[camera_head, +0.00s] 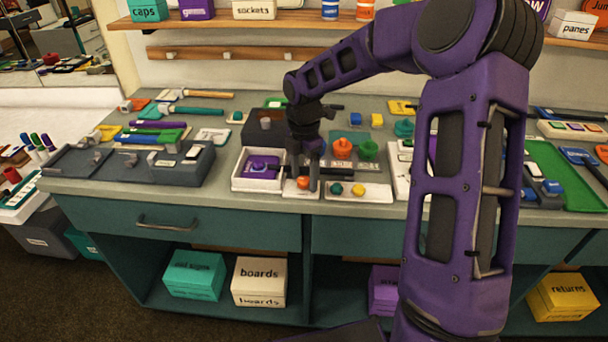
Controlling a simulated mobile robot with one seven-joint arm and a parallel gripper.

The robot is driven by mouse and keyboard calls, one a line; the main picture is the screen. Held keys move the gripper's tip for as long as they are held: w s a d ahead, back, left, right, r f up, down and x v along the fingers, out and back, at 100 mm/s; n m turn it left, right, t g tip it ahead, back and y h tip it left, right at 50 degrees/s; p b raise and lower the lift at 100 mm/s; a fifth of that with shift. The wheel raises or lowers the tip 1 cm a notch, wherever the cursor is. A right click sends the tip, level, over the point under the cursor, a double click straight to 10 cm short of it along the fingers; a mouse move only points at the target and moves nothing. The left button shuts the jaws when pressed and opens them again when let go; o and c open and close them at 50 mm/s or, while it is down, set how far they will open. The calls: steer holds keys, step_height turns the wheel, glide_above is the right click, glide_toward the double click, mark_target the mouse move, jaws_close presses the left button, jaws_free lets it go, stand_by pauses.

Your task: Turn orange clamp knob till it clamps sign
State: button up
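My gripper (303,184) points down at the front middle of the workbench, its two dark fingers apart. A small orange piece (303,182) shows low between the fingertips, on a white base. It may be a knob, and I cannot tell whether the fingers touch it. A larger orange knob (343,148) stands behind and to the right, beside a green knob (368,150). I cannot tell which orange piece is the clamp knob. No sign held in a clamp can be made out; my gripper hides part of this area.
A white tray with a purple piece (260,167) is just left of my gripper. A white board with a yellow knob (358,189) is just right. A grey fixture (185,162) and hand tools lie farther left. A green tray (565,175) lies at right.

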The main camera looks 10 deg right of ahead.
jaws_close()
